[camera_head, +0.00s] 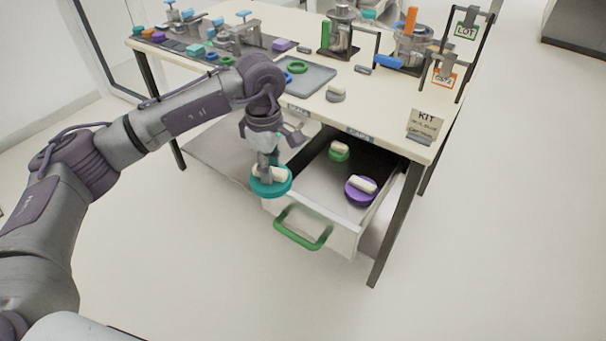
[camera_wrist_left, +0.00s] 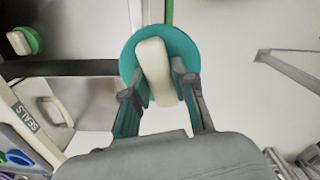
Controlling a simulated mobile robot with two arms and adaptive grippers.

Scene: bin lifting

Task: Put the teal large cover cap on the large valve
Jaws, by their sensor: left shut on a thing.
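The teal large cover cap (camera_head: 272,189), a round disc with a cream grip bar, hangs below my left gripper (camera_head: 268,168). My left gripper is shut on the bar, holding the cap near the front left corner of the open drawer. The cap also shows in the left wrist view (camera_wrist_left: 188,44), its bar between the fingers (camera_wrist_left: 158,88). Two metal valve-like assemblies stand on the table: one with a green part (camera_head: 342,35) and one with orange and blue handles (camera_head: 413,45). I cannot tell which is the large valve. My right gripper is not in view.
The open drawer (camera_head: 335,228) with a green handle (camera_head: 302,230) holds a green cap (camera_head: 339,155) and a purple cap (camera_head: 361,194). Floor right of the table is clear.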

